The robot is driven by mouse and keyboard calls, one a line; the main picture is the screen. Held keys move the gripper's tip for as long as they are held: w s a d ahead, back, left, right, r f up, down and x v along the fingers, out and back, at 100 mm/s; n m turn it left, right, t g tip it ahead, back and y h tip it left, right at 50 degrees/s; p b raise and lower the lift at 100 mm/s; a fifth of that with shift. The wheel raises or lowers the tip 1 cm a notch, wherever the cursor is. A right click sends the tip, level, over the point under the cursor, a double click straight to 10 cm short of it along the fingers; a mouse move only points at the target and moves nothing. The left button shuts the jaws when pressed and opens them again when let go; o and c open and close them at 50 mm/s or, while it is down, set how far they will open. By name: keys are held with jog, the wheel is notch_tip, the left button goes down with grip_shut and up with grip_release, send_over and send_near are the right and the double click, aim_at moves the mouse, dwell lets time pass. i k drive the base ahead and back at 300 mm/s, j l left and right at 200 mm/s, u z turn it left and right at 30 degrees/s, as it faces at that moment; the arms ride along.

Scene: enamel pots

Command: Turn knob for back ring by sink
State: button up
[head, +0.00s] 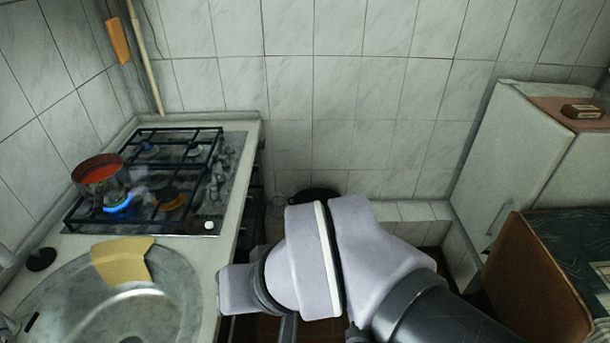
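A gas stove (228,150) with a black grate stands at the left against the tiled walls. The other rings show no clear flame. The knobs (216,188) run in a row along the stove's right edge, small and hard to tell apart. A white round knob (208,225) is at the sink end of that row. My lilac arm reaches in from the lower right, right of the stove and apart from it. My gripper cannot be made out.
A metal sink (175,290) is at the lower left, with a yellow cloth (122,262) over its rim. A white cabinet (510,150) and a table (590,245) stand at the right. A pipe (146,60) runs down the back wall.

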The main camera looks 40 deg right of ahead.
aim_at(215, 196)
jog(key=z, duration=0.2)
jog(key=i+l, duration=0.1)
jog(key=i, duration=0.3)
jog(key=i+l+u, duration=0.15)
jog(key=i, duration=0.25)
